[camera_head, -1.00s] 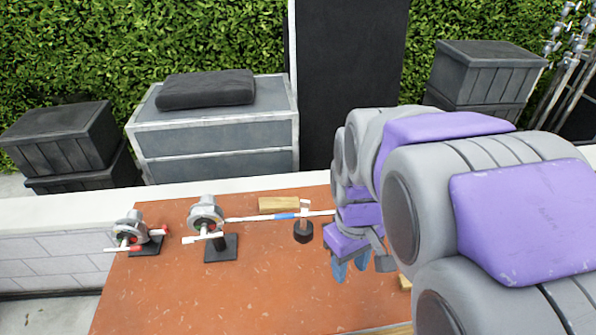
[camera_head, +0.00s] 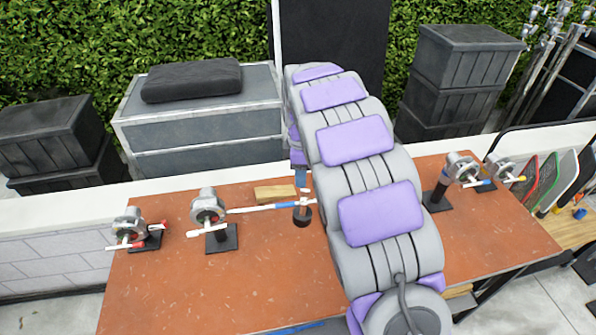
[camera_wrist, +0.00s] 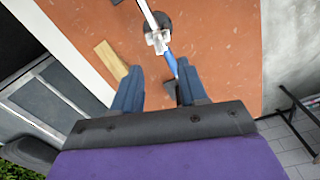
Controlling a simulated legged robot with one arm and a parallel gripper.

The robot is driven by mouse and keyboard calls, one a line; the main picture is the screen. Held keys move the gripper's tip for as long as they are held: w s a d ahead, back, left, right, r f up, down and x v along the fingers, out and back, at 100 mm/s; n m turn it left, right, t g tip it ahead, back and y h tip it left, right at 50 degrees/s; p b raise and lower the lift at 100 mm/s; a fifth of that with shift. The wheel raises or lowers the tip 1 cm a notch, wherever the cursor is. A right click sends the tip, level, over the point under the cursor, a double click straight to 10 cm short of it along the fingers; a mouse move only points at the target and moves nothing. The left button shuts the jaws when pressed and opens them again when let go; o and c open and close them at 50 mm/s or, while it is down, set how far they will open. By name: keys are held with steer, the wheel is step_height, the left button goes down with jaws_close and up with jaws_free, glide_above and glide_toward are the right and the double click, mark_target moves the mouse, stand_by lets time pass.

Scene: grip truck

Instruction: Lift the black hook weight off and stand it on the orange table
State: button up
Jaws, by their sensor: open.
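The black hook weight (camera_head: 302,218) hangs by its pale hook on a thin white rod with a blue section (camera_head: 280,206), over the orange table (camera_head: 160,290). In the wrist view the weight's black disc (camera_wrist: 158,20) and pale hook (camera_wrist: 158,42) lie just beyond my fingertips. My gripper (camera_wrist: 159,67) is open and empty, its two blue fingers spread on either side of the line to the hook. In the head view my gripper (camera_head: 300,180) is above and beside the hook, partly hidden by my arm. My arm also hides part of the rod.
Clamp stands on black bases are at the left (camera_head: 208,210) and right (camera_head: 460,168) of the table. A wooden block (camera_head: 277,194) lies behind the rod. A low white wall (camera_head: 60,208) runs behind the table. The table's front left is clear.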

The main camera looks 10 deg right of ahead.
mark_target(304, 199)
steer(key=shift+d+f, duration=0.25)
steer(key=shift+d, duration=0.35)
steer(key=shift+d+f, duration=0.4)
steer(key=shift+f, duration=0.15)
steer(key=shift+f+b, duration=0.3)
steer(key=shift+b, duration=0.1)
steer(key=f, duration=0.1)
steer(key=a+f, duration=0.1)
steer(key=f+b, duration=0.1)
steer(key=shift+a, duration=0.25)
steer(key=shift+f, duration=0.4)
steer(key=shift+d+f, duration=0.35)
steer(key=shift+f, duration=0.4)
steer(key=shift+d+f, duration=0.3)
steer(key=shift+f, duration=0.4)
steer(key=shift+w+a+f, duration=0.1)
steer(key=shift+a, duration=0.35)
steer(key=shift+c, duration=0.2)
steer(key=shift+d, duration=0.1)
jaws_close()
